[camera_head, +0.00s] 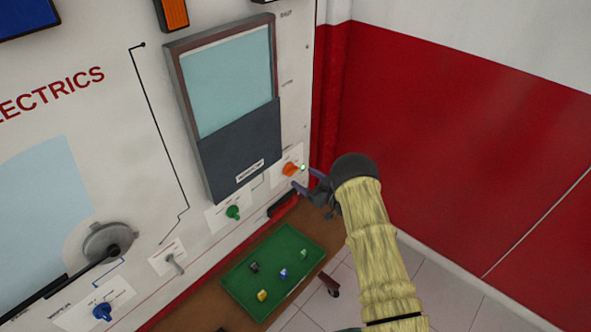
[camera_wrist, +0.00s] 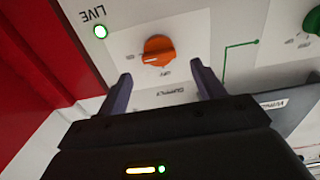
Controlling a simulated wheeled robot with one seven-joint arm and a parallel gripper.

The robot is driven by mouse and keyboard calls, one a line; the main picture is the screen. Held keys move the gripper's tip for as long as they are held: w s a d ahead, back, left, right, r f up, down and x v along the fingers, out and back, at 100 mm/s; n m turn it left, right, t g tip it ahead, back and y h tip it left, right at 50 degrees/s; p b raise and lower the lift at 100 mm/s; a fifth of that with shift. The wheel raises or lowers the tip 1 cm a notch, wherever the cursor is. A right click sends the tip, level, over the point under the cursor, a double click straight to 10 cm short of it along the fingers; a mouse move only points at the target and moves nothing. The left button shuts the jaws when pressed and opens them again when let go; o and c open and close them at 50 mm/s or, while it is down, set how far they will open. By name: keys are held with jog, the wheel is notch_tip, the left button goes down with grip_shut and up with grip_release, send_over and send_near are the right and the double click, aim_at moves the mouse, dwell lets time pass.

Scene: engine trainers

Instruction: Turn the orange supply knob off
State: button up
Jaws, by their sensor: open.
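The orange supply knob (camera_head: 290,169) sits on a white plate on the right part of the panel. In the wrist view the orange knob (camera_wrist: 158,50) shows close up, with a pale pointer line at its lower left. My gripper (camera_wrist: 160,84) is open and empty. Its two fingers lie to either side of the knob's line, a little short of it and apart from it. In the head view my gripper (camera_head: 307,180) is just right of the knob.
A green knob (camera_head: 233,212), a grey toggle lever (camera_head: 174,262) and a blue knob (camera_head: 102,311) are farther left on the panel. A green tray (camera_head: 240,298) with several small coloured parts lies below. A red wall (camera_head: 455,130) stands to the right.

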aim_at(294, 172)
jog(key=p+x, duration=0.1)
jog(key=x, duration=0.4)
jog(key=shift+a, duration=0.1)
jog(key=c, duration=1)
